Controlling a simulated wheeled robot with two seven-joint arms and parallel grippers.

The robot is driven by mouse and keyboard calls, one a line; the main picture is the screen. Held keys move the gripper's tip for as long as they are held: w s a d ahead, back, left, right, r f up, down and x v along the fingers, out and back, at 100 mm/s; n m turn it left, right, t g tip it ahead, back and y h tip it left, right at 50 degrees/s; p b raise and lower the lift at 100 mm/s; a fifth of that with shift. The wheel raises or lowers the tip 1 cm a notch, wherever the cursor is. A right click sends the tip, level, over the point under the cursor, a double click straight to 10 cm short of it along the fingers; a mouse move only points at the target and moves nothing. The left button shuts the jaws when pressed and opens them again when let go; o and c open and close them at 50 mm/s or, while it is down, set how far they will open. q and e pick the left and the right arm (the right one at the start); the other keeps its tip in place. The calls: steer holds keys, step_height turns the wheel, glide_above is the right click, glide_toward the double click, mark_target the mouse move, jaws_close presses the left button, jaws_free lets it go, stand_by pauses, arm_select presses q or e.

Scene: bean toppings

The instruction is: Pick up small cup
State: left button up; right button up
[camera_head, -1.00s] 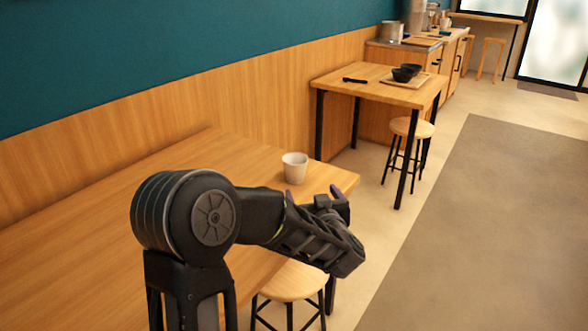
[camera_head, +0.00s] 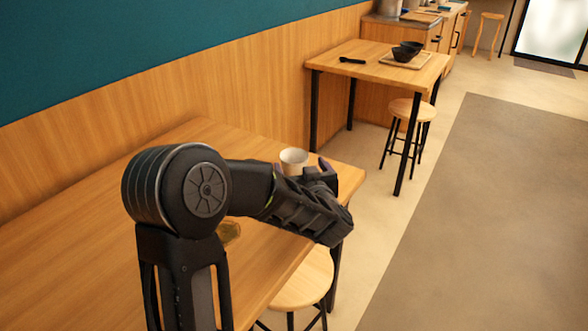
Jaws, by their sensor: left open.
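A small white cup (camera_head: 293,158) stands upright on the near wooden table (camera_head: 200,140), close to its far right corner. The lower part of the cup is hidden behind my left gripper. My left gripper (camera_head: 304,172) is open, with its fingers pointing away from me toward the cup. One finger shows to the left of the cup's base and one to the right. I cannot tell whether either finger touches the cup. My right gripper is not in view.
A round wooden stool (camera_head: 302,284) stands by the near table's right edge. A second table (camera_head: 380,62) farther back holds dark bowls (camera_head: 405,50) on a board, with another stool (camera_head: 412,110) beside it. The wood-panelled wall runs along the left. The floor at right is clear.

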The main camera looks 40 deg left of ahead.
mark_target(291, 151)
arm_select(q)
steer(key=shift+x, duration=0.8)
steer(key=shift+b+x, duration=0.5)
steer(key=shift+x, duration=2.15)
steer(key=shift+s+r, duration=0.1)
steer(key=c, duration=1.6)
